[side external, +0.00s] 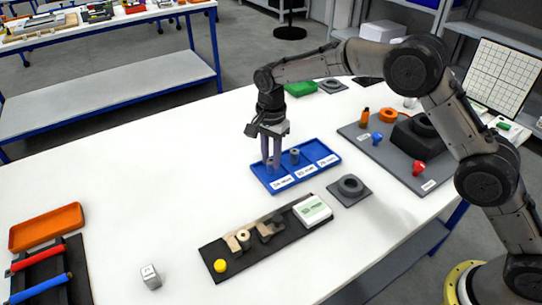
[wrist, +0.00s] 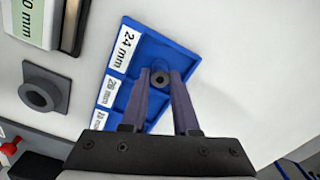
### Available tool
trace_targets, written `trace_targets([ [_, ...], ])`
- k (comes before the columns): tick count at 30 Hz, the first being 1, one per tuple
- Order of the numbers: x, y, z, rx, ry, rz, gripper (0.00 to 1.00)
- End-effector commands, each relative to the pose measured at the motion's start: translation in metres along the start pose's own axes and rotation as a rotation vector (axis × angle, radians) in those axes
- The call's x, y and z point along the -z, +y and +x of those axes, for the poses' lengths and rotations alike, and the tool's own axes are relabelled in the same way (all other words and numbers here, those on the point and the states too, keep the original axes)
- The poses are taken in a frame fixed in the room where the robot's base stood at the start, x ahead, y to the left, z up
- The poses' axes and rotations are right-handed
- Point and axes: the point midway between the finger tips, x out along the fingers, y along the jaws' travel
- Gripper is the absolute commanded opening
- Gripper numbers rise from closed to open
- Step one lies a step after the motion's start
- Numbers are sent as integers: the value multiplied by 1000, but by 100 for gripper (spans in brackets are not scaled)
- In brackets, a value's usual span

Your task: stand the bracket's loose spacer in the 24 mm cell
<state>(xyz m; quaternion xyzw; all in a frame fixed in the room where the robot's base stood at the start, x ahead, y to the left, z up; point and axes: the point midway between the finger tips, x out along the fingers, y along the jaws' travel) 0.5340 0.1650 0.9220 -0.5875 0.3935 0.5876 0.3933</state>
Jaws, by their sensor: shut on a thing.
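The blue tray (side external: 262,184) has three labelled cells in a row. Its end cell carries the 24 mm label (wrist: 125,50). My gripper (side external: 271,164) points down over that end cell, shut on a small grey spacer (wrist: 159,78) with a dark hole. The spacer looks upright between the fingertips, within the cell's outline; whether it touches the floor I cannot tell. Another grey spacer (side external: 295,156) stands in the middle cell.
A dark base with a round ring (side external: 349,187) sits right of the tray. A white block with a green label (side external: 312,210) and a yellow ball (side external: 220,265) are on the black board (side external: 213,250). A grey board (side external: 390,165) holds colored parts.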

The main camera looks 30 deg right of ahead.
Motion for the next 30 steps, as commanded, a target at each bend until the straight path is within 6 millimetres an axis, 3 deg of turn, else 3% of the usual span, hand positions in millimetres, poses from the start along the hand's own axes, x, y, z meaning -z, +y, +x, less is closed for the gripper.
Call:
trace_targets([
  [3, 0, 0, 3, 0, 0, 0, 0],
  [4, 0, 0, 3, 1, 0, 0, 32],
  [9, 0, 0, 2, 0, 0, 0, 59],
  [20, 0, 0, -3, 2, 0, 0, 59],
  [30, 0, -1, -64, 5, 0, 0, 59],
])
